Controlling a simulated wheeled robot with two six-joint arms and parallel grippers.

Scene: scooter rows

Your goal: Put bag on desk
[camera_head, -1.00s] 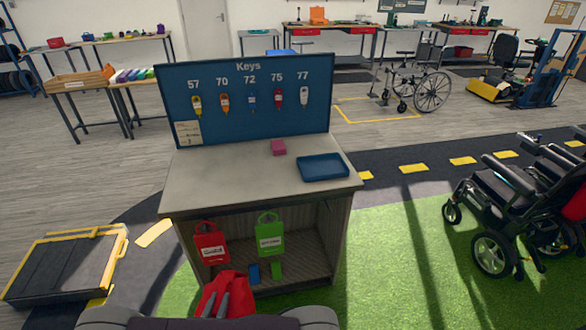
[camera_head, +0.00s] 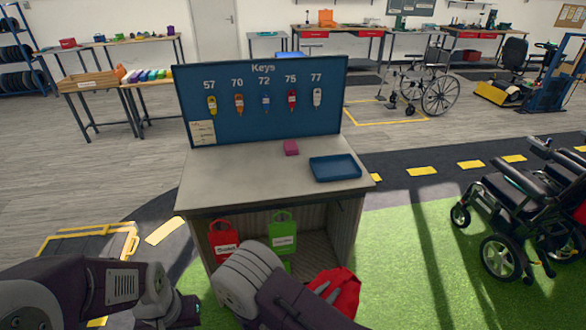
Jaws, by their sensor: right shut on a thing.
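The desk (camera_head: 238,172) stands in the middle, with a pale top, an open shelf space below and a blue key board at its back. A red bag (camera_head: 346,298) is at the bottom centre, in front of the desk and below its top. My right gripper (camera_head: 326,289) is shut on this bag; my own arm hides part of both.
On the desk top are a blue tray (camera_head: 335,168) and a pink block (camera_head: 291,147); the left and front of the top are clear. A yellow-edged ramp (camera_head: 90,242) lies left. A power wheelchair (camera_head: 510,215) stands right.

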